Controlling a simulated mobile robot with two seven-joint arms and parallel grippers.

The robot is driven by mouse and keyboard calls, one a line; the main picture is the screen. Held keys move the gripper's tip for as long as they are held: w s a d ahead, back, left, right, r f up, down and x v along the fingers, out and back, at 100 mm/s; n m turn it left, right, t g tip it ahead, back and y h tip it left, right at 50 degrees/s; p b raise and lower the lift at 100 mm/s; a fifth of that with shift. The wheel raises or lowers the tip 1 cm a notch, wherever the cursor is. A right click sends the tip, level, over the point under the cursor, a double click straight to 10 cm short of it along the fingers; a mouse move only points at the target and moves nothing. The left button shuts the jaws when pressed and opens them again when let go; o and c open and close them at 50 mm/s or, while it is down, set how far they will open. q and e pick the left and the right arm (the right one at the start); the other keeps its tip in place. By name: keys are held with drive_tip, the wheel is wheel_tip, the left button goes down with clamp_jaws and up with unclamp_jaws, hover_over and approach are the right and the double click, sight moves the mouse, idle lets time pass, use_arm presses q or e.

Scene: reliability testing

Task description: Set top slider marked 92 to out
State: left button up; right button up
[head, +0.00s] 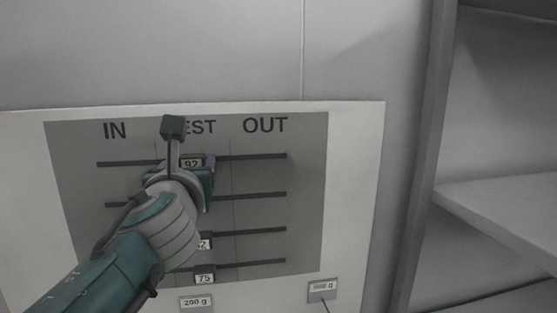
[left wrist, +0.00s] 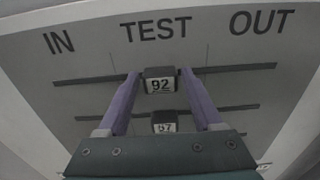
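The top slider marked 92 (head: 191,164) sits on the top rail in the TEST column, between IN and OUT. It also shows in the left wrist view (left wrist: 160,84). My left gripper (head: 196,162) is at this slider. In the left wrist view its purple fingers (left wrist: 161,75) stand either side of the block, with a narrow gap visible on each side. The gripper is open around the slider. The OUT end of the top rail (head: 262,156) is bare, under the OUT label (head: 265,125). My right gripper is not in view.
Lower sliders sit in the TEST column; the bottom one reads 75 (head: 204,278). The second slider (left wrist: 164,122) is hidden by my gripper in the head view. Small tags (head: 196,303) are on the white board (head: 352,200). A shelf unit (head: 500,195) stands at right.

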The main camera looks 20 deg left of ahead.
use_arm(q)
clamp_jaws()
idle(0.3)
idle(0.3)
